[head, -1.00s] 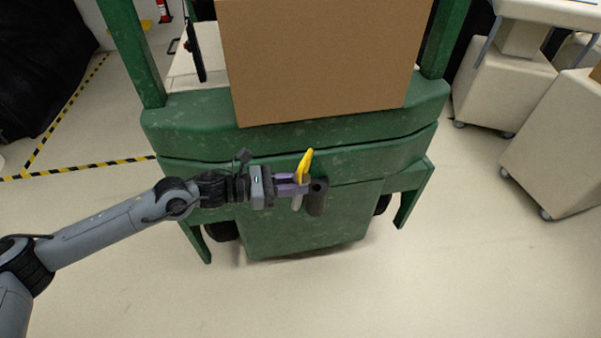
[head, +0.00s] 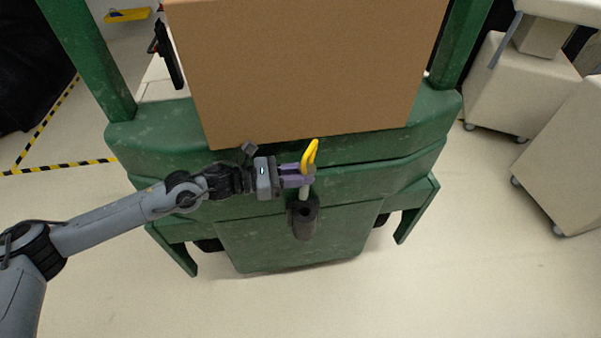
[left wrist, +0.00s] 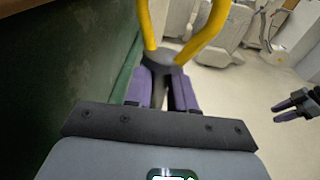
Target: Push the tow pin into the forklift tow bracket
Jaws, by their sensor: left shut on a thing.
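The tow pin has a yellow loop handle (head: 311,153) and a pale grey shaft (head: 304,191). My left gripper (head: 308,178) is shut on the pin just below the loop and holds it roughly upright. The tow bracket (head: 304,222) is a dark tube with an open top on the green forklift's (head: 300,250) rear. The shaft's lower end shows at the bracket's upper rim; I cannot tell whether it is inside the hole. In the left wrist view the yellow loop (left wrist: 205,35) rises beyond the purple fingers. My right gripper (left wrist: 276,111) is open and empty, well apart.
A large cardboard box (head: 305,70) stands on the forklift just behind the pin and my left gripper. Cream wheeled carts (head: 565,150) stand at the right. Yellow-black floor tape (head: 60,168) runs at the left. The floor in front is clear.

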